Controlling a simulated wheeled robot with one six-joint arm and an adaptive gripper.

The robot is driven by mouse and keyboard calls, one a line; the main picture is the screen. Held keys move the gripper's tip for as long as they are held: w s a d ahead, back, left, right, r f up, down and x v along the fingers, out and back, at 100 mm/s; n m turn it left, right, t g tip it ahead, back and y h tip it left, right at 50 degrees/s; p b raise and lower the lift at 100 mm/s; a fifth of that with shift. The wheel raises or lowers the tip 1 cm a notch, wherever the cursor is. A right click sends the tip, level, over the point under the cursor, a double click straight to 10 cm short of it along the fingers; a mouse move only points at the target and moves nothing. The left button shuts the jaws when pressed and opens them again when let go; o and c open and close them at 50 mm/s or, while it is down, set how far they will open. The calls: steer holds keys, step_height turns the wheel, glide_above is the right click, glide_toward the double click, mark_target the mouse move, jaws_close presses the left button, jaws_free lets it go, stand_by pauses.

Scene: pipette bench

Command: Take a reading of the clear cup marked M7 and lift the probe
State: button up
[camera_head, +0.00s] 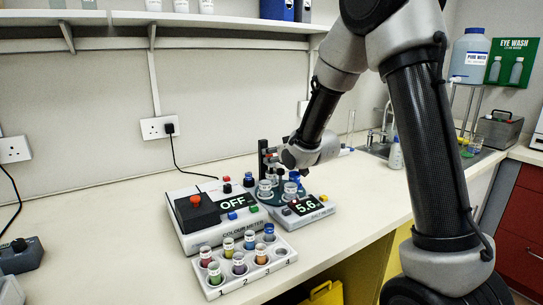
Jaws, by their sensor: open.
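Several small clear cups stand on a dark blue-green round plate beside a small meter (310,208) whose display reads 5.6. One cup (265,187) is at the left of the plate and another cup (290,188) is at the front. Their marks are too small to read, so I cannot tell which is M7. A dark upright stand (262,157) rises behind the cups. My gripper (274,158) is open, beside the upper part of this stand and above the cups. The probe is not clearly distinguishable; my wrist and gripper cover part of that area.
A colour meter (222,236) with a dark lid and an OFF display stands left of the cups. A white rack (253,282) of several coloured vials is in front. A sink (378,150) is at the back right. The bench right of the small meter is clear.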

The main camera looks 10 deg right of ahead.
steer(key=shift+x, duration=1.05)
jaws_close()
steer(key=shift+r, duration=2.85)
steer(key=shift+w, duration=0.1)
jaws_free()
steer(key=shift+d, duration=0.1)
